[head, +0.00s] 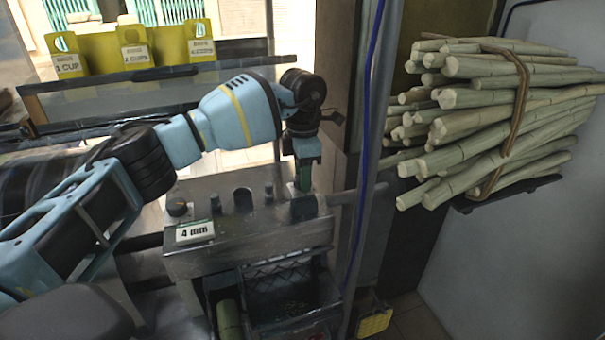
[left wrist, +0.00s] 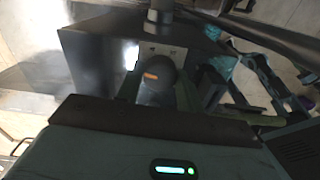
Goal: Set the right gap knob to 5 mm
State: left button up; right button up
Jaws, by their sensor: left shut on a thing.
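The press (head: 250,245) stands in the middle of the head view, with a row of dark knobs and posts on its top. A dark left knob (head: 178,207) stands above a white "4 mm" label (head: 195,232). My left gripper (head: 304,188) points down at the right end of the row, over the dark right gap knob (head: 303,209), which it partly hides. In the left wrist view a dark rounded knob with an orange mark (left wrist: 157,82) sits between my left gripper's fingers (left wrist: 160,92), which are shut on it. The knob's setting is not readable. My right gripper is not in view.
A strapped bundle of cane (head: 500,110) rests on a wall rack at right. A metal post with a blue cable (head: 365,150) stands just right of the press. Yellow cup holders (head: 135,48) line the counter behind. A dark crate (head: 285,285) sits under the press.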

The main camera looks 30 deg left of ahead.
pick_arm(q)
jog(key=m, duration=0.4)
jog(key=shift+m, duration=0.3)
jog(key=m, duration=1.2)
jog(key=shift+m+b, duration=0.3)
jog(key=shift+b, duration=0.1)
jog(key=m, duration=0.2)
jog(key=shift+m, duration=1.2)
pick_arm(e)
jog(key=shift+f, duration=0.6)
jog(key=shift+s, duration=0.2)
pick_arm(q)
jog(key=o, duration=1)
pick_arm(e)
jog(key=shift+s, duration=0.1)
